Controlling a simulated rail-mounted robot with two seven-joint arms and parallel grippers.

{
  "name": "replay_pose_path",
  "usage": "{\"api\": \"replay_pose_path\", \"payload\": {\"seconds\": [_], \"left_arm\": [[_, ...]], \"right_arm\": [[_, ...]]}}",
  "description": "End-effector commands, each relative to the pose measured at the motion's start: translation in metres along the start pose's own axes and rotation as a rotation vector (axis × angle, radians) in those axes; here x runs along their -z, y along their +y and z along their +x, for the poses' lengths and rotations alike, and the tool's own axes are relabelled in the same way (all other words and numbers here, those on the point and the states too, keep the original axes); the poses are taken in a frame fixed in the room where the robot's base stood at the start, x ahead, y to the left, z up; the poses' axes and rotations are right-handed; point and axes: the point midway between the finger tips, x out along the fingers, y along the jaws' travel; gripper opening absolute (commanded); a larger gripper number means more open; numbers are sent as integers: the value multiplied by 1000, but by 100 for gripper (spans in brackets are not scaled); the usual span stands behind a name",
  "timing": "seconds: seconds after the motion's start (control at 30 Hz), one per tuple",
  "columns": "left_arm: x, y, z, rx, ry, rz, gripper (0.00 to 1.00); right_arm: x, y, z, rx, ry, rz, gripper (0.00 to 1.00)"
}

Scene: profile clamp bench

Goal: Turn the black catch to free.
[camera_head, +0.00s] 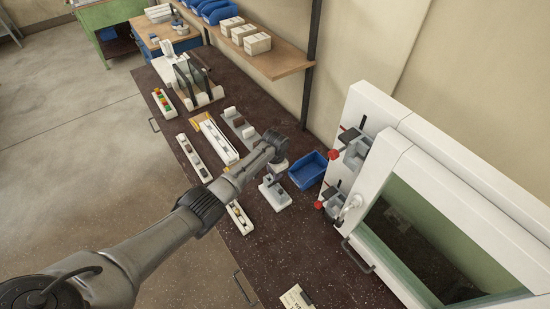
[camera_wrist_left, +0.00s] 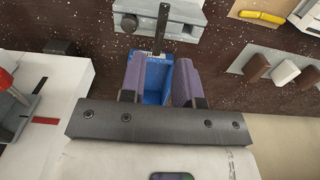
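A grey clamp block (camera_head: 275,193) stands on the dark bench just in front of my left gripper (camera_head: 279,163). In the left wrist view a black upright lever (camera_wrist_left: 161,28) stands on a grey clamp block (camera_wrist_left: 190,14), beyond my fingertips. My left gripper (camera_wrist_left: 160,88) has its two purple fingers apart with nothing held between them; a blue bin shows behind the gap. Two more grey clamps with black parts and red knobs, an upper one (camera_head: 355,150) and a lower one (camera_head: 331,206), are on the white housing. I cannot tell which black part is the catch. My right gripper is not in view.
The blue bin (camera_head: 307,171) sits right of my left gripper. The white housing (camera_head: 385,150) with a dark window stands at the right. White strips with small parts (camera_head: 194,157) lie left of my arm. A wooden shelf (camera_head: 275,66) holds boxes.

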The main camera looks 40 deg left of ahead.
Motion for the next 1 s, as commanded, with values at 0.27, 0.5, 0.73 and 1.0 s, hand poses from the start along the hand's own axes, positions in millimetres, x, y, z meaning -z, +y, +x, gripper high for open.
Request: {"api": "replay_pose_path", "payload": {"seconds": [0.27,0.5,0.73,1.0], "left_arm": [[0,0,-53,1,3,0,30],[0,0,-79,0,1,0,30],[0,0,-87,0,0,0,30],[0,0,-87,0,0,0,30]], "right_arm": [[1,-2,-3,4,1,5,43],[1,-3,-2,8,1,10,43],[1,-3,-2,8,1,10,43],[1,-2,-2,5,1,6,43]]}}
